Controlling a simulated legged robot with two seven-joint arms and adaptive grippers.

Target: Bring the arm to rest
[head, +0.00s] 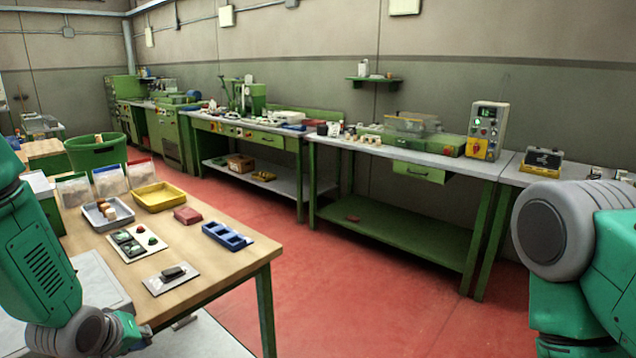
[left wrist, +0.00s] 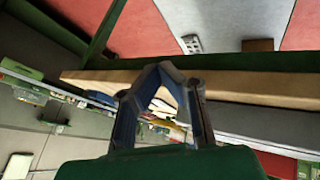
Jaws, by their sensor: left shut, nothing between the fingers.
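My left arm comes in from the left in the head view, low in front of the wooden table (head: 215,262). My left gripper (head: 143,338) shows only in small part at the bottom left, beside the table's near edge. In the left wrist view, my left gripper (left wrist: 166,72) has its fingers drawn together with nothing held. The edge of a wooden tabletop (left wrist: 250,90) runs behind the fingers. My right arm stands at the right edge of the head view, and its gripper is outside the picture.
On the table stand a grey tray (head: 92,221) with cork stoppers (head: 107,208), a yellow tray (head: 158,196), a blue tray (head: 227,236), a red block (head: 187,215) and clear bags (head: 110,181). Red floor (head: 360,290) lies open to the right. Green workbenches (head: 400,215) line the wall.

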